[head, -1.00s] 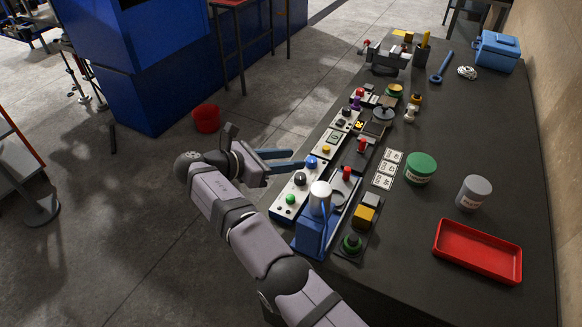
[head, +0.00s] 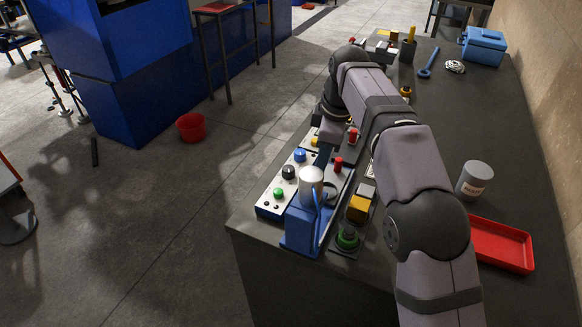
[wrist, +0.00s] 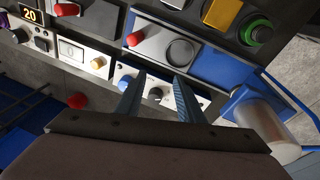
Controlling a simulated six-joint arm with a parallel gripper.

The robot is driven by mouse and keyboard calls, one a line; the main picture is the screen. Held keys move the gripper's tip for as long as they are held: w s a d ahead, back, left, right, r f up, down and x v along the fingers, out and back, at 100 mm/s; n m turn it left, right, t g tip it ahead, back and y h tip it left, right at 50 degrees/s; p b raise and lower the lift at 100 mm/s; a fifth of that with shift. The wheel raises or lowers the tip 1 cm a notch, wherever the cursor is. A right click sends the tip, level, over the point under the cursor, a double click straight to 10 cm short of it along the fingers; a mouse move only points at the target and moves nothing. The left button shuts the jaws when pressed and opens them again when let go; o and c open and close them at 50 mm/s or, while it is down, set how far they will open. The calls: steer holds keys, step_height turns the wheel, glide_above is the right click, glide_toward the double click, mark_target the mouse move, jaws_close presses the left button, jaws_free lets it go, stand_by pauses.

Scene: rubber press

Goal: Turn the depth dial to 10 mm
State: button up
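A white control panel (head: 270,207) at the bench's front left carries a blue knob (head: 300,155), a black dial (head: 289,172) and a green button (head: 279,193). I cannot read which one is marked for depth. In the wrist view my gripper (wrist: 161,85) is open, its two blue fingers apart over this panel. The black dial also shows between the fingers in the wrist view (wrist: 155,93); I cannot tell whether they touch it. The blue knob is partly covered by the left finger there.
A blue press with a grey cylinder (head: 312,187) stands right beside the panel. Red knobs (head: 338,164) and a yellow block (head: 359,208) lie close by. A lit display (wrist: 32,15) reads 20. A red tray (head: 502,246) and grey tin (head: 475,180) are at the right.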

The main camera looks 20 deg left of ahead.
mark_target(289, 169)
steer(key=a+m, duration=0.1)
steer(key=a+m+y, duration=0.1)
steer(key=a, duration=0.1)
steer(key=s+a+m+y, duration=0.1)
steer(key=a, duration=0.1)
steer(key=shift+a+r+g, duration=0.1)
steer(key=shift+r+g, duration=0.2)
steer(key=shift+r, duration=0.05)
steer(key=shift+x, duration=3.7)
steer(key=shift+s+a+r, duration=0.1)
steer(key=shift+a, duration=0.05)
steer(key=shift+c, duration=0.7)
steer(key=c, duration=0.6)
